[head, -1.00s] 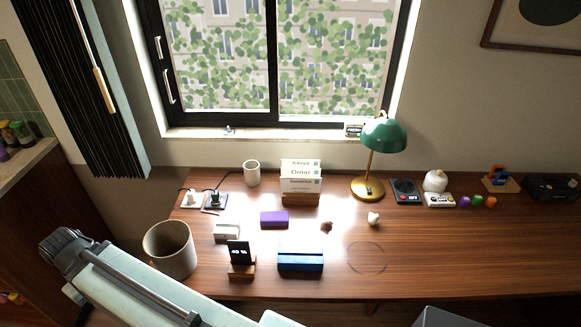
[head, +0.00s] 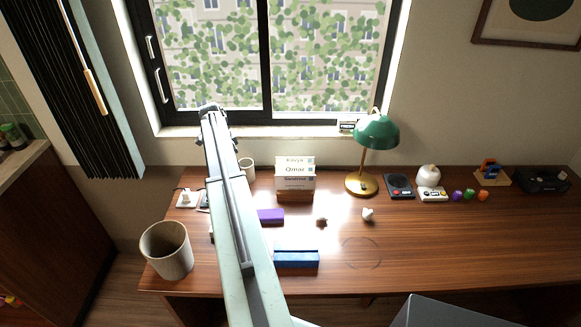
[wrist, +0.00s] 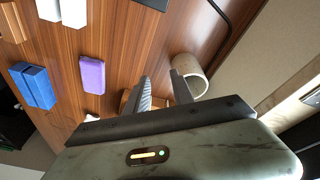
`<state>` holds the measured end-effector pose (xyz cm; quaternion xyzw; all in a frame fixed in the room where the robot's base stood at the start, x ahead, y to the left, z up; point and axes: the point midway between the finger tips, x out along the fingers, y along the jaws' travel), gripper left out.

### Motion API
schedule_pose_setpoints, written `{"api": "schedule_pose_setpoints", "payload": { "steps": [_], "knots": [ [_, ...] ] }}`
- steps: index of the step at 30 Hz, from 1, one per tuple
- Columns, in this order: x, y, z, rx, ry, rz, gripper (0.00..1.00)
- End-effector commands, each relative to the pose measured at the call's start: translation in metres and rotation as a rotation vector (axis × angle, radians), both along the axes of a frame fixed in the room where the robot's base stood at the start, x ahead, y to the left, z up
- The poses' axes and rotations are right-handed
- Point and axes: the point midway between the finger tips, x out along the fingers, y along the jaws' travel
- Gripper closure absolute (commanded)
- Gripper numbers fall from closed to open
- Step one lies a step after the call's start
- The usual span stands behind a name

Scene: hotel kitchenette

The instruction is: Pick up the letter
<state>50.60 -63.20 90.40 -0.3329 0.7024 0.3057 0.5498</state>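Several white letters with names printed on them (head: 295,172) stand upright in a small wooden holder (head: 295,196) at the back of the desk in the head view. One reads "Omar". My gripper is at the far end of my raised arm, left of the letters in the head view; its fingers are not clear there. In the wrist view my gripper (wrist: 163,92) is open, its two fingers apart with nothing held between them. A wooden piece shows partly behind the left finger; I cannot tell if it is the holder.
A pale mug (wrist: 190,72) is just beyond the right finger. A green lamp (head: 377,133) stands right of the letters. The desk's right front is clear.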

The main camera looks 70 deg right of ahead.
Motion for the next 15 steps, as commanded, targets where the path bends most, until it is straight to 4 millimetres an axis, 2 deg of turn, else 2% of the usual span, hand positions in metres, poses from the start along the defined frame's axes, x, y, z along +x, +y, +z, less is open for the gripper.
{"api": "schedule_pose_setpoints", "payload": {
  "steps": [1, 3, 6, 9, 12, 15],
  "knots": [
    [-0.039, -0.055, 0.004, -0.019, 0.001, -0.142, 0.71],
    [-0.089, -0.101, 0.006, -0.044, 0.004, -0.305, 0.71],
    [-0.141, -0.141, 0.007, -0.069, 0.007, -0.459, 0.71],
    [-0.169, -0.159, 0.008, -0.083, 0.010, -0.540, 0.71],
    [-0.179, -0.164, 0.008, -0.088, 0.010, -0.566, 0.71],
    [-0.180, -0.164, 0.004, -0.088, 0.010, -0.567, 0.71]
  ]
}}
